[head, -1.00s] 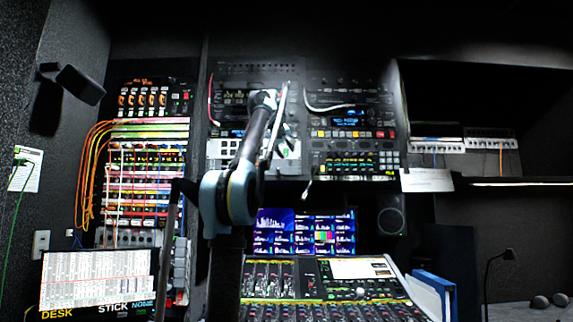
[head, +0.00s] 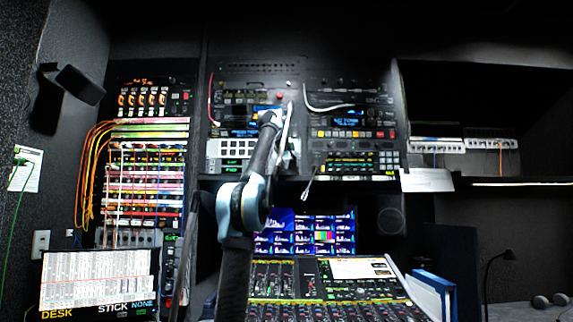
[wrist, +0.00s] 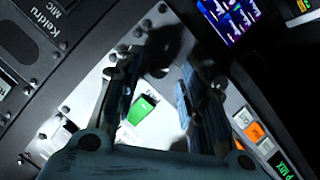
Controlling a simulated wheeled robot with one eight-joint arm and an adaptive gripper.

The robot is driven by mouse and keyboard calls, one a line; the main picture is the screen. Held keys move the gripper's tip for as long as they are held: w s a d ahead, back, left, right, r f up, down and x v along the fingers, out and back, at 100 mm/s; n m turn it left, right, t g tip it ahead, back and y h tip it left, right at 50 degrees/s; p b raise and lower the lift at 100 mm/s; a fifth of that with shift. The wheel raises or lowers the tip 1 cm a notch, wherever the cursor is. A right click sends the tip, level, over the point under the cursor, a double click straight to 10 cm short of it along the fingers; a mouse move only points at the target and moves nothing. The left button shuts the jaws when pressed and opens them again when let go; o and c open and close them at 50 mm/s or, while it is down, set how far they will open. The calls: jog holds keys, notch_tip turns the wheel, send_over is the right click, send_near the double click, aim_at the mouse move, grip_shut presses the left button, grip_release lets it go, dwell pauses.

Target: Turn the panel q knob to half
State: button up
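I cannot make out the panel q knob for certain in either view. In the wrist view, a pale panel (wrist: 82,103) with screws, a lit green button (wrist: 141,108) and an orange button (wrist: 255,132) lies beyond my gripper (wrist: 158,82). The fingers are apart, with nothing visibly clamped between them. A dark shape (wrist: 166,48) shows past the fingertips; I cannot tell whether it is a knob or a shadow. In the head view, my arm reaches up to the middle rack beside the pale button panel (head: 213,148); the gripper is mostly hidden there.
A rack unit with colored buttons (head: 355,134) is right of my arm. Below are lit monitors (head: 325,235) and a mixing desk (head: 330,290). Orange cables (head: 92,165) hang at left. A dark panel marked "Keldru MIC" (wrist: 45,35) borders the pale panel.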

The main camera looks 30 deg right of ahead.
grip_shut()
jog(key=shift+s+a, duration=0.1)
